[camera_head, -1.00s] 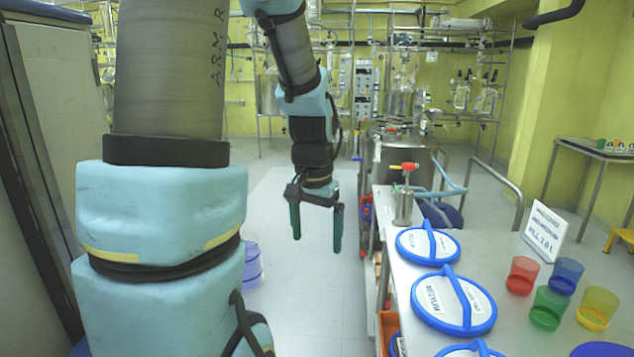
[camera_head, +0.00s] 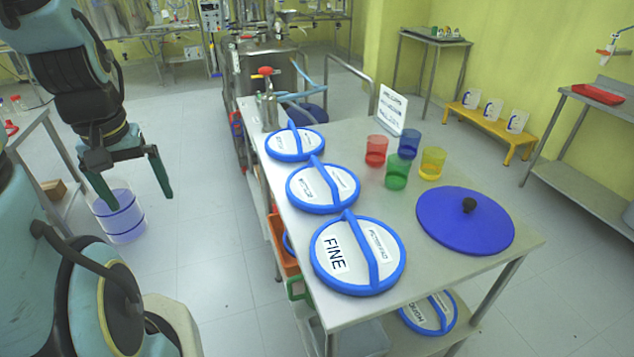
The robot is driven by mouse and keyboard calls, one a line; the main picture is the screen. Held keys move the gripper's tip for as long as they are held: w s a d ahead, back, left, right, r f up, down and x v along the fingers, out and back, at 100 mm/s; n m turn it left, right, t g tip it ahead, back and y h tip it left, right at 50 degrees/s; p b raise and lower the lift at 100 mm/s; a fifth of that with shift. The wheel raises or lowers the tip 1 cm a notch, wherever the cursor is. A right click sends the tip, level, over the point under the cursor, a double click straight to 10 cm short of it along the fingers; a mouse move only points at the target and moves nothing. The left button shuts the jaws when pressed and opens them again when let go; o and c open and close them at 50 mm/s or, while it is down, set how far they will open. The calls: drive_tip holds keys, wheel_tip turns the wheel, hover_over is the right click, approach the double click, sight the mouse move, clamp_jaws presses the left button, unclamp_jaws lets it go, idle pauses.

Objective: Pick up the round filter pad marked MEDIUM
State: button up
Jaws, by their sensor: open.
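Three round white filter pads with blue rims and blue handle bars lie in a row along the left edge of the steel table. The middle pad (camera_head: 313,188) has small lettering now; one second ago its label looked like MEDIUM. The near pad (camera_head: 338,254) reads FINE. The far pad's label (camera_head: 288,143) is too small to read. My gripper (camera_head: 137,196) is open and empty, pointing down over the floor to the left of the table, well apart from the pads.
A blue lid with a black knob (camera_head: 440,222), several coloured cups (camera_head: 376,151) and a white sign (camera_head: 391,108) stand on the table (camera_head: 420,280). Another blue-rimmed disc (camera_head: 432,316) is on the lower shelf. A clear bucket (camera_head: 120,218) stands on the floor below my gripper.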

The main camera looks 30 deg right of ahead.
sight(323, 169)
idle(0.3)
